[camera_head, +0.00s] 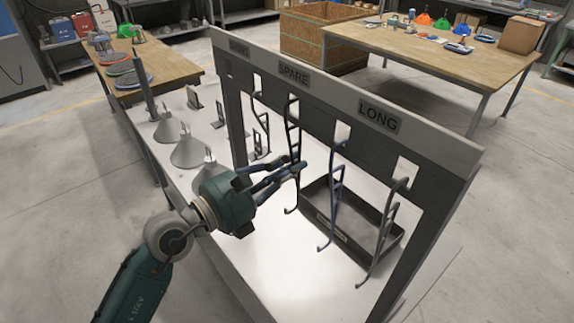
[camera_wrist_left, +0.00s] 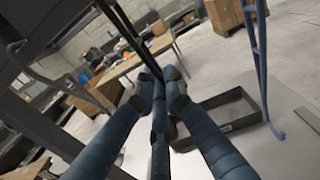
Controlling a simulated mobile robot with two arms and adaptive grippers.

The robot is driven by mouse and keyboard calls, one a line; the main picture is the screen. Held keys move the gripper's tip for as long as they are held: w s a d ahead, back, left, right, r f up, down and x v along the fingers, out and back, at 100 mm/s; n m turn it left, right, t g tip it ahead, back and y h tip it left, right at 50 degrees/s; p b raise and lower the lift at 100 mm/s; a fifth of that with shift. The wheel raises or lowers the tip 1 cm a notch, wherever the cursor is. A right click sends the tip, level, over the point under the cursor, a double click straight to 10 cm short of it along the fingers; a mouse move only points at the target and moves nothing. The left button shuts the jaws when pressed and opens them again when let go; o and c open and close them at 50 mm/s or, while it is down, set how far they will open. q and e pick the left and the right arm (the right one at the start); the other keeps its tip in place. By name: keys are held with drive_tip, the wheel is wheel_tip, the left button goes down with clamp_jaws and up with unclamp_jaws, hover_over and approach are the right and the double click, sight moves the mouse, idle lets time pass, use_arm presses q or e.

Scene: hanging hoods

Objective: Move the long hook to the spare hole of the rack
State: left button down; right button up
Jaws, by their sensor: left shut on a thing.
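My left gripper (camera_head: 292,168) is shut on a dark, long hook (camera_head: 291,132) in front of the grey rack (camera_head: 334,92). The hook stands nearly upright, its top at the rack hole near the SPARE label (camera_head: 293,73). I cannot tell whether it is seated. In the left wrist view the fingers (camera_wrist_left: 163,88) close around the dark shaft (camera_wrist_left: 135,38). A blue hook (camera_head: 335,195) and a grey hook (camera_head: 385,232) hang to the right, near the LONG label (camera_head: 378,117). Another dark hook (camera_head: 257,115) hangs to the left. My right gripper is out of view.
A black tray (camera_head: 398,232) lies on the white table (camera_head: 262,268) below the hooks. Grey cones (camera_head: 187,152) and small upright stands are left of the rack. Wooden tables (camera_head: 440,62) and a wooden crate (camera_head: 315,45) stand behind.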

use_arm(q)
drive_tip(key=shift+f, duration=0.15)
idle(0.3)
drive_tip(key=shift+f+b, duration=1)
drive_tip(key=shift+f, duration=0.2)
drive_tip(key=c, duration=1.7)
unclamp_jaws()
drive_tip(key=shift+c, duration=0.2)
drive_tip(key=v, duration=1.2)
